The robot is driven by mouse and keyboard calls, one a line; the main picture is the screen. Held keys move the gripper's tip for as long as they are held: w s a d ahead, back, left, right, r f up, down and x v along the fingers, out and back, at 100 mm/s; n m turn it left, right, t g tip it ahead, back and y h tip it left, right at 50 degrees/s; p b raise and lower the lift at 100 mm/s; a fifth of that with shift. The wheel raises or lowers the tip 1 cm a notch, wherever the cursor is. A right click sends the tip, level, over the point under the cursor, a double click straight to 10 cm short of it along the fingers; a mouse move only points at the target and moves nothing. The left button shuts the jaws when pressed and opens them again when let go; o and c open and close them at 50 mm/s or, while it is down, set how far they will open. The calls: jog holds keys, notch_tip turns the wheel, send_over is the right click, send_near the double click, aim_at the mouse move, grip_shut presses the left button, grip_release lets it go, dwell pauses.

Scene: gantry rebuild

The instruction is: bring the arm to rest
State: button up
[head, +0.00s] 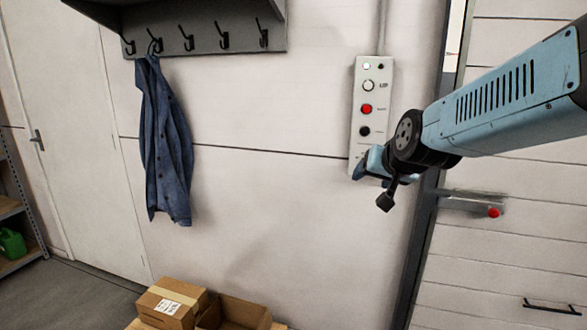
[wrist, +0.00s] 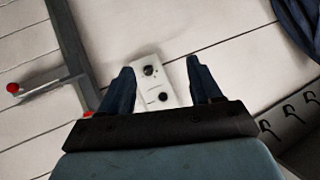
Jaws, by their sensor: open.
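My arm reaches in from the right in the head view, in front of the wall. My gripper (head: 372,172) is at its end, beside the lower part of a pale control panel (head: 357,148) on the wall. In the wrist view my gripper (wrist: 158,85) has its two dark fingers spread apart with nothing between them. The panel (wrist: 152,63) shows beyond the fingers, with two dark knobs in sight. In the head view the panel has a white button, a red button and a dark knob. Its lower end is partly hidden by my gripper.
A blue jacket (head: 165,140) hangs from a hook rack (head: 205,35) on the left. Cardboard boxes (head: 172,302) stand at the bottom. A slatted door with a red-knobbed latch (head: 493,212) is at the right. The wall between jacket and panel is clear.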

jog(key=s+d+n+g, duration=0.1)
jog(key=s+d+g, duration=0.1)
jog(key=s, duration=0.7)
jog(key=s+d+f+n+g+h, duration=0.1)
jog(key=s+d+g, duration=0.1)
jog(key=s, duration=0.7)
jog(key=shift+s+d+g+h, duration=0.25)
jog(key=shift+d+g+h, duration=0.05)
jog(key=shift+d, duration=0.55)
